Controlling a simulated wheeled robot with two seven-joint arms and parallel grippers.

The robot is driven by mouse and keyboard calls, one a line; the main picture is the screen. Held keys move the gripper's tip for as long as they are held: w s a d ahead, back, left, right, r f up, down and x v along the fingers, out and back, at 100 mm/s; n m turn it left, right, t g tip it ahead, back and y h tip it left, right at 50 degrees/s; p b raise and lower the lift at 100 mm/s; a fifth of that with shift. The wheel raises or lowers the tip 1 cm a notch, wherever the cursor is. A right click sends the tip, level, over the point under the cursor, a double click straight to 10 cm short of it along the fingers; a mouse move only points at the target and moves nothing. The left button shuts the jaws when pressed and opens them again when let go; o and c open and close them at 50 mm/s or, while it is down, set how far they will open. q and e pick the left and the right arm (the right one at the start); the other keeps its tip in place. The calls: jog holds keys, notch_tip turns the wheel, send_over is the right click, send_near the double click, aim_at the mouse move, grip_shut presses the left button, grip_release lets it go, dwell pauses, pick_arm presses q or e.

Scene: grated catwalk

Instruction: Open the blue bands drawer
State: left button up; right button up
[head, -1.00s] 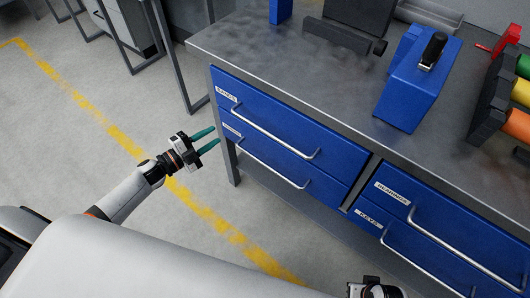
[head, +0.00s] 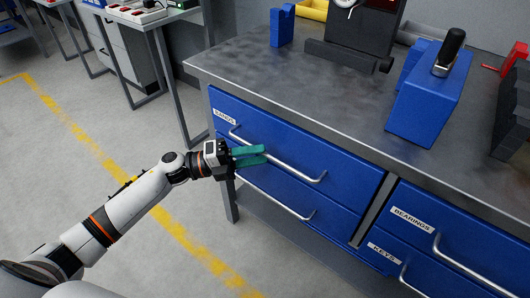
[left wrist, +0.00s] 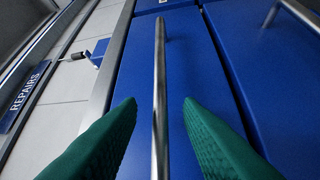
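The blue bands drawer (head: 310,154) is the upper left drawer of the metal workbench, with a "BANDS" label (head: 225,117) and a long silver bar handle (head: 300,170). It looks shut. My left gripper (head: 265,155) is at the left part of this handle, with green fingers pointing at the drawer front. In the left wrist view the handle (left wrist: 160,90) runs between the two open fingers (left wrist: 160,115), with a gap on both sides. My right gripper is not in view.
Below is another blue drawer (head: 290,200); to the right are drawers labelled "BEARINGS" (head: 412,220) and "KEYS" (head: 383,252). The bench top (head: 270,75) holds a blue block-shaped tool (head: 430,100). Floor (head: 130,130) left of the bench is clear.

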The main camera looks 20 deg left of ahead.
pick_arm(q)
jog(key=shift+x, duration=1.4)
jog(key=shift+c, duration=0.5)
grip_shut()
